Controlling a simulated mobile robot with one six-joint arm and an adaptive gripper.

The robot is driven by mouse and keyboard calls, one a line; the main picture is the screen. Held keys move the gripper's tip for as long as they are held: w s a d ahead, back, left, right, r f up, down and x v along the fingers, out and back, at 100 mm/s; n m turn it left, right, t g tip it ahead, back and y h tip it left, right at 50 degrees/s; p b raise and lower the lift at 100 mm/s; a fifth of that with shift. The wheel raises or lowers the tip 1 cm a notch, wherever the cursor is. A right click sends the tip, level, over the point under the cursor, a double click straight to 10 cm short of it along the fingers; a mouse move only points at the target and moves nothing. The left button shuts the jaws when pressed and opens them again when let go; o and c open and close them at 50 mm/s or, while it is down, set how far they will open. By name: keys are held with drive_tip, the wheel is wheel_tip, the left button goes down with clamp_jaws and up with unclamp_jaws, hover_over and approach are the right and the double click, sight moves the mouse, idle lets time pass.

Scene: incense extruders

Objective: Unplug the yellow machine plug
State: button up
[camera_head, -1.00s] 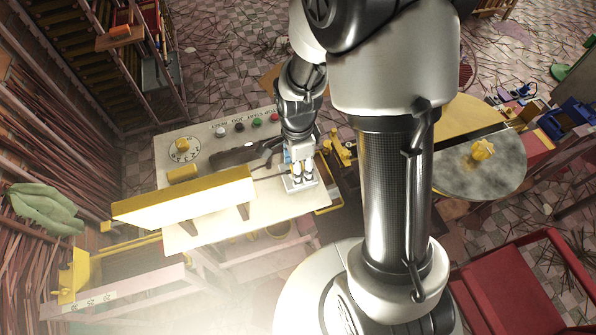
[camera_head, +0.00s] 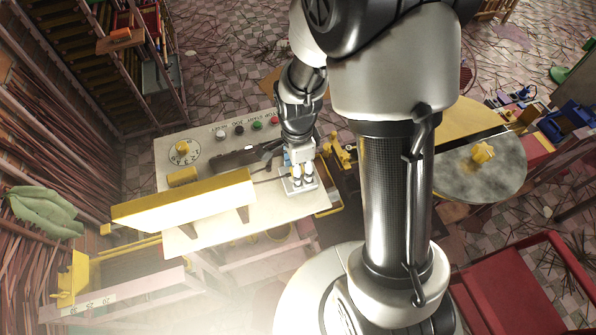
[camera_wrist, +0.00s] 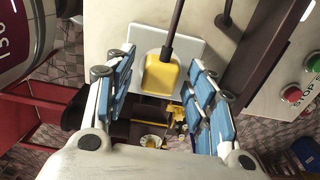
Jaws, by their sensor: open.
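The yellow plug (camera_wrist: 160,76) sits against a white socket plate (camera_wrist: 190,48) on the machine panel, with a dark cord running up from it in the wrist view. My gripper (camera_wrist: 160,92) is open, with its blue-padded fingers on either side of the plug; a gap shows on both sides. In the head view my gripper (camera_head: 301,178) is over the white socket plate (camera_head: 288,189) at the right end of the cream panel (camera_head: 195,228). The gripper hides the plug there.
A yellow slanted bar (camera_head: 187,203), a dial (camera_head: 182,148) and several coloured buttons (camera_head: 257,125) are on the panel. A round grey table (camera_head: 480,180) with a yellow knob stands to the right. A red cart (camera_head: 530,285) is at the lower right.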

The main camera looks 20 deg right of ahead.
clamp_jaws()
idle(0.6)
drive_tip(key=shift+r, duration=0.15)
drive_tip(key=shift+r+p, duration=2.25)
drive_tip(key=shift+r, duration=0.65)
